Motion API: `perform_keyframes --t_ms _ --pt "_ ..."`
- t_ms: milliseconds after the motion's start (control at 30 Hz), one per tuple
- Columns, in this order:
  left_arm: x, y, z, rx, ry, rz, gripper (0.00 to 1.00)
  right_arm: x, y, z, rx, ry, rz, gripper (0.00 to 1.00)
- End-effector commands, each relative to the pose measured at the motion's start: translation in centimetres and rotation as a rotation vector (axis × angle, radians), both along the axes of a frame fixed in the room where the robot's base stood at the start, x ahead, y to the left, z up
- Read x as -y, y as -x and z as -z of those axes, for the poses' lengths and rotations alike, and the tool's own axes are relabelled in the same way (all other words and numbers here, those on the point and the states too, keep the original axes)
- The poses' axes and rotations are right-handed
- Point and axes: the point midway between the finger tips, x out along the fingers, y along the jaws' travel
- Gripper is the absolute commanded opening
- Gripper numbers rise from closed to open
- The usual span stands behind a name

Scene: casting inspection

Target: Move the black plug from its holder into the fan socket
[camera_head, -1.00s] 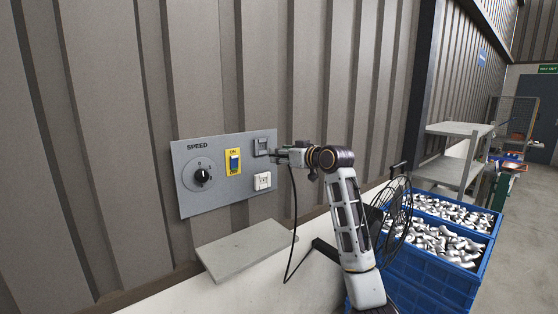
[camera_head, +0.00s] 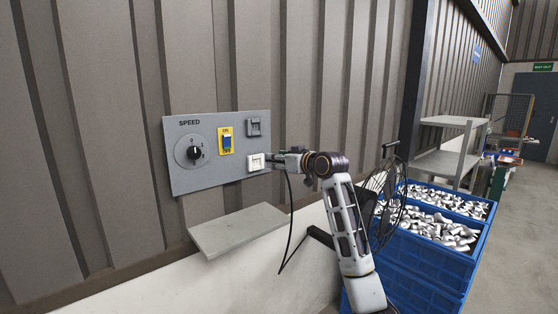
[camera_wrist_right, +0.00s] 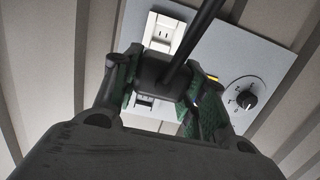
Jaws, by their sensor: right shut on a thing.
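My right gripper (camera_head: 279,160) is shut on the black plug (camera_wrist_right: 163,73), whose dark cord runs up across the right wrist view and hangs below the gripper in the head view. The gripper is just right of the white fan socket (camera_head: 256,162), low on the grey panel (camera_head: 190,182). This socket also shows behind the plug in the right wrist view (camera_wrist_right: 164,33). The plug looks apart from it, but the exact gap cannot be told. The grey holder (camera_head: 254,127) above it looks empty. My left gripper is not in view.
The panel also bears a speed knob (camera_head: 195,153) and a yellow-backed switch (camera_head: 226,141). A grey slab (camera_head: 238,229) juts out below it. A black fan (camera_head: 388,200) stands right of my arm, with blue crates (camera_head: 425,262) of metal castings beyond.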

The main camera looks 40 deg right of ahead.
Motion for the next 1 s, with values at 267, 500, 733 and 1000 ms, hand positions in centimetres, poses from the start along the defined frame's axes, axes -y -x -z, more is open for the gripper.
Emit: perform_keyframes --t_ms 267,500,733,1000 --pt "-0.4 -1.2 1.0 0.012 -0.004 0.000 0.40 0.0 -0.1 1.6 0.000 0.000 0.000 0.14" --pt "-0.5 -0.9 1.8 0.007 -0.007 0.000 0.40 0.0 -0.2 2.8 0.000 0.000 0.000 0.14" --pt "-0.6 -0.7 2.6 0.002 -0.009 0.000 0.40 0.0 -0.3 3.7 0.001 0.000 0.000 0.14" --pt "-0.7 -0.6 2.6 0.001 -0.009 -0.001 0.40 0.0 -0.3 3.7 0.001 0.000 0.000 0.14"
